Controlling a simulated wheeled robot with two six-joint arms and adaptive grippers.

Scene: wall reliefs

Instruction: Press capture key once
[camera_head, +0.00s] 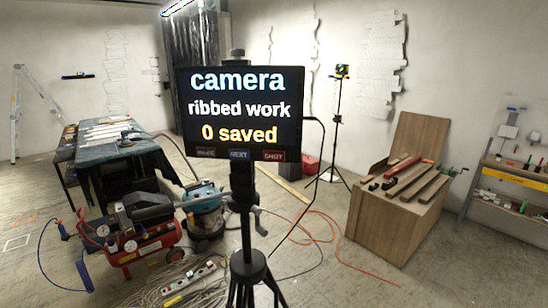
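A camera screen (240,108) stands upright on a black tripod (247,235) in the middle of the view. It reads "camera", "ribbed work" and "0 saved". Along its lower edge are three small keys: a dark key (206,152) at the left with text too dim to read, a blue key marked "NEXT" (239,154) in the middle, and a red key marked "SHOT" (274,155) at the right. None is labelled "capture". Neither of my grippers is in view.
A red compressor (145,248) and a blue vacuum (204,212) stand left of the tripod. A power strip (190,283) and cables lie near its legs. A wooden crate (385,225) with timber is at right, and a covered table (110,148) at back left.

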